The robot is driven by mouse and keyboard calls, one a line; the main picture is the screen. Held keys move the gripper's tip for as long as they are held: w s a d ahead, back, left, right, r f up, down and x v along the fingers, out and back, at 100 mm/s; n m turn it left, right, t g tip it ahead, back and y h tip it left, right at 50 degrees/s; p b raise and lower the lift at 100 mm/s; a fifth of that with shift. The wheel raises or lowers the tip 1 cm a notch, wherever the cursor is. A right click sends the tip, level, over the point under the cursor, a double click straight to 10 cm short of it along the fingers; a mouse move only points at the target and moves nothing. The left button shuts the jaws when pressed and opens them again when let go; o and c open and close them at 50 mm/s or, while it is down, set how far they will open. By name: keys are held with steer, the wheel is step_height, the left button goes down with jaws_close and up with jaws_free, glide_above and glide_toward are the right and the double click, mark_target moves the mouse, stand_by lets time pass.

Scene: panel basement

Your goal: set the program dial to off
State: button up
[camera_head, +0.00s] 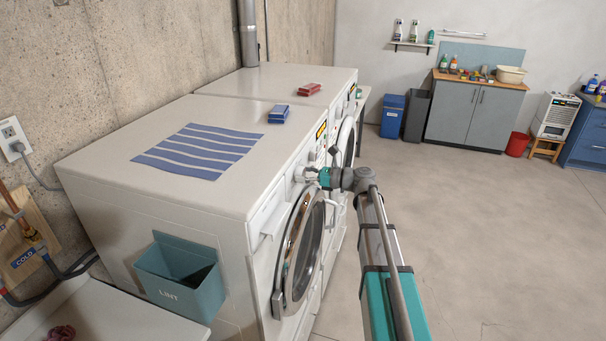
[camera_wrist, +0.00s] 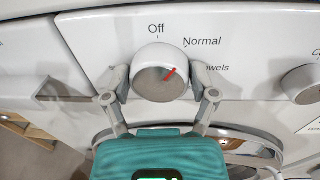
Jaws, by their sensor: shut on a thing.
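The program dial (camera_wrist: 152,58) is a round white knob with a grey face and a red pointer mark on the washer's front panel. The mark slants up and right, toward the Normal label (camera_wrist: 202,42). The Off label (camera_wrist: 157,29) stands above the dial, left of Normal. My gripper (camera_wrist: 160,94) has one finger on each side of the dial and is shut on it. In the head view my gripper (camera_head: 316,177) meets the front of the nearer white machine (camera_head: 180,200), and the dial there is too small to read.
Another knob (camera_wrist: 302,84) sits to the right on the panel. Below is the round door (camera_head: 305,245) with its handle. A teal lint bin (camera_head: 180,285) hangs on the machine's side. Blue and red boxes lie on top of the machines. The floor (camera_head: 470,230) to the right is clear.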

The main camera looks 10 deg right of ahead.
steer(key=n, duration=0.4)
steer(key=shift+n+p, duration=0.35)
steer(key=shift+n, duration=1.05)
steer(key=o, duration=1)
steer(key=shift+m, duration=0.3)
